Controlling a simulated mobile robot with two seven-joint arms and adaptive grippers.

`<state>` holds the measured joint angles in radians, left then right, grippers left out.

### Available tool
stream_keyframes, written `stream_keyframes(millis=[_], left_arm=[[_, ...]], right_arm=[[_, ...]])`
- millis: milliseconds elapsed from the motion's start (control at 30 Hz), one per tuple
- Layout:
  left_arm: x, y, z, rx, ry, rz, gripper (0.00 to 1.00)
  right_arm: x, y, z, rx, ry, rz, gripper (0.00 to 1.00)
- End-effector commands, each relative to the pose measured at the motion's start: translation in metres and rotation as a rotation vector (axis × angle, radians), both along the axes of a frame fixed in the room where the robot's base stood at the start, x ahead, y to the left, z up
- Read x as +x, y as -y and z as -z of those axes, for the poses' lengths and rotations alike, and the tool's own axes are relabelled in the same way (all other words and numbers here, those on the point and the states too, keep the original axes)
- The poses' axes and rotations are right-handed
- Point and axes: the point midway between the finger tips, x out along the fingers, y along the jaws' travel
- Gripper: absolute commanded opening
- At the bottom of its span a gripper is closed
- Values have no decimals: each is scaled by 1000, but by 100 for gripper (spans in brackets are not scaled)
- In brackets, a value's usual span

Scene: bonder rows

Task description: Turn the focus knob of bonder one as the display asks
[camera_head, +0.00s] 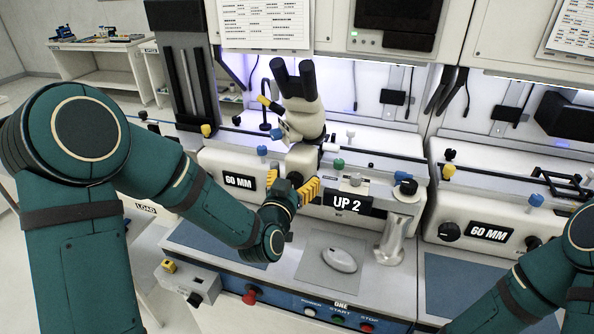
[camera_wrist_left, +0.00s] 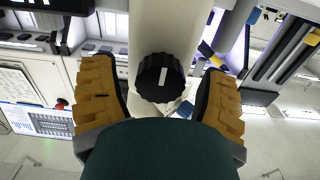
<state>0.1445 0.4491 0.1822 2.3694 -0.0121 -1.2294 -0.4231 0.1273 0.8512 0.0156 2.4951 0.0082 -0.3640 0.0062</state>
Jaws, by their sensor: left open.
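Bonder one (camera_head: 270,158) stands in the middle of the head view, with a microscope (camera_head: 303,112) on top. Its display (camera_head: 347,204) reads "UP 2". My left gripper (camera_head: 291,186) is open in front of the machine, below the microscope. In the left wrist view, a black ridged knob (camera_wrist_left: 162,78) with a white mark sits on a pale body, between the two yellow fingers of the left gripper (camera_wrist_left: 160,92). Gaps show on both sides, so the fingers look apart from it. In the head view I cannot make out the knob clearly behind the gripper. My right gripper is out of view.
A pale mouse (camera_head: 339,260) lies on a grey pad below the display. A metal post (camera_head: 392,240) stands right of it. A small grey box (camera_head: 188,282) with knobs is at the lower left. A second bonder (camera_head: 480,205) marked "60 MM" stands at the right.

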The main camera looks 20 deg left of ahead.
Motion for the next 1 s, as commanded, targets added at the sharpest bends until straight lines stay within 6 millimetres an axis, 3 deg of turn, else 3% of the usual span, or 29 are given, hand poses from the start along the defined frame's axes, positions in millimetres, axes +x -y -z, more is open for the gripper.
stream_keyframes(millis=[333,500,533,1000], left_arm=[[-1,0,0,0,-1,0,72],[-1,0,0,0,-1,0,12],[-1,0,0,0,-1,0,6],[0,0,1,44,3,-1,6]], right_arm=[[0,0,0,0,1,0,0],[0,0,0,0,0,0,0],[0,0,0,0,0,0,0],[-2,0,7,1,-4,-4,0]])
